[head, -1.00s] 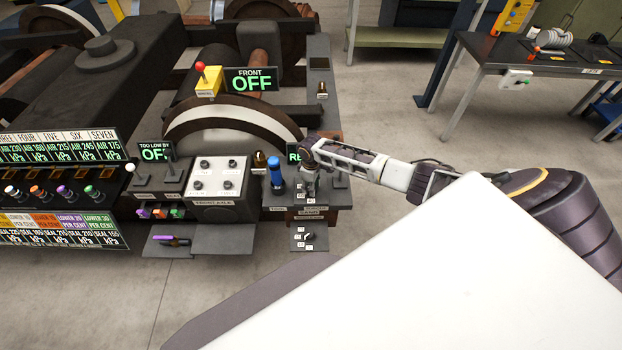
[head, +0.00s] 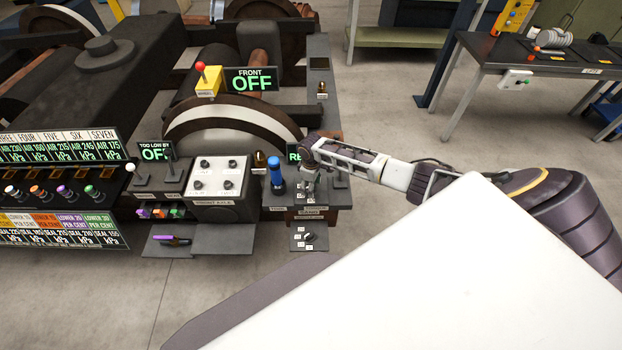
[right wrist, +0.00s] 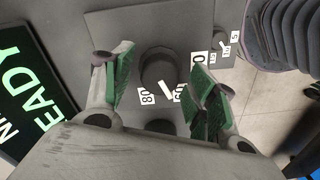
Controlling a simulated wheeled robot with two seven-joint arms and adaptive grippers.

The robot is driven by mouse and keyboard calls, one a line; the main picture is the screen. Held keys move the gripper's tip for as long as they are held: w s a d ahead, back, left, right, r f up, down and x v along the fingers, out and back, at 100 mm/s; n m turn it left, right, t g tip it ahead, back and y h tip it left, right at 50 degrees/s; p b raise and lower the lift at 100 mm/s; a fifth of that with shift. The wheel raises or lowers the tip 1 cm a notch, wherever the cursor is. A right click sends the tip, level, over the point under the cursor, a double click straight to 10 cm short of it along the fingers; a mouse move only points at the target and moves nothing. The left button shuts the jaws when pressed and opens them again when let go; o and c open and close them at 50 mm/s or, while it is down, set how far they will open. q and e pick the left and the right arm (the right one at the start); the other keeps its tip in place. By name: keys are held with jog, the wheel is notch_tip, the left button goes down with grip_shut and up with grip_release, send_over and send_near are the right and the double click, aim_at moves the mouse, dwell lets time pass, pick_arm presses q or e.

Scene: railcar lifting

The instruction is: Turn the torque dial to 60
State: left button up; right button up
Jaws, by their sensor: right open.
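The torque dial (right wrist: 157,68) is a dark round knob with a white pointer, on a grey panel in the right wrist view. Its pointer lies between the printed 80 and 60, nearer the 60 label (right wrist: 179,93). My right gripper (right wrist: 163,82) is open, one green-padded finger on each side of the knob, with gaps showing between pads and knob. My left gripper is not in view.
A second, smaller dial (right wrist: 220,38) is near; it also shows on the lower plate (head: 308,237) in the head view. A blue handle (head: 276,175) stands just left of my right gripper. A READY sign (right wrist: 28,90) is close by. Open floor lies right of the console.

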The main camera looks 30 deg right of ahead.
notch_tip(320, 180, up, 12)
dwell(0.8)
jog(key=shift+a+f, duration=0.1)
jog(key=shift+f, duration=0.05)
dwell(0.4)
